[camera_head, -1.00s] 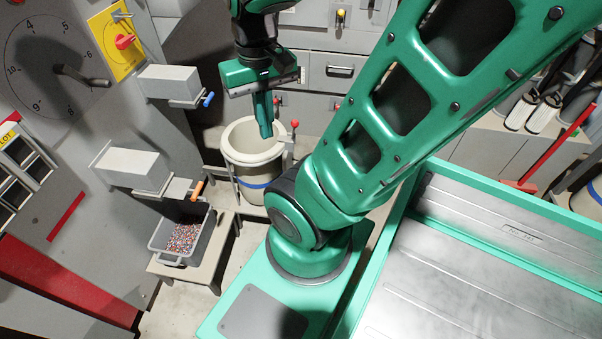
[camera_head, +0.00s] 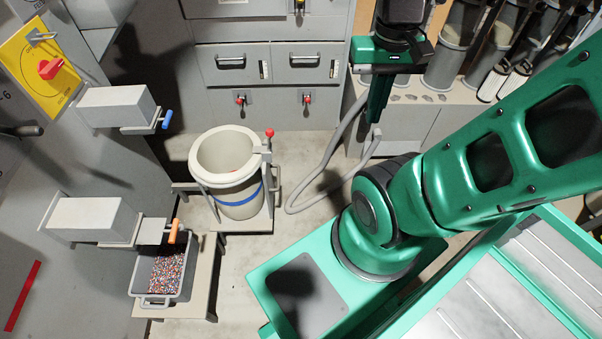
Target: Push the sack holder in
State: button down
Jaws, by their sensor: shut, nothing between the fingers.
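What looks like the sack holder is a round cream-coloured tub (camera_head: 238,200) with a blue band, held in a grey frame on a low stand in the middle left. A lever with a red knob (camera_head: 269,133) rises at its right side. The tub is upright, and its inside is mostly in shadow. My gripper (camera_head: 376,120) is up and to the right of the holder in the picture, pointing down, shut and empty. It is clear of the holder.
A grey bin of coloured granules (camera_head: 165,265) stands on a low bench at lower left. Two grey chutes have blue (camera_head: 167,120) and orange (camera_head: 173,231) handles. Grey drawers (camera_head: 270,65) are behind. A grey hose (camera_head: 325,180) lies between holder and arm. Bare floor shows around it.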

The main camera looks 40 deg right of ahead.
aim_at(262, 221)
jog(key=z, duration=1.7)
jog(key=i, duration=0.9)
jog(key=u, duration=0.6)
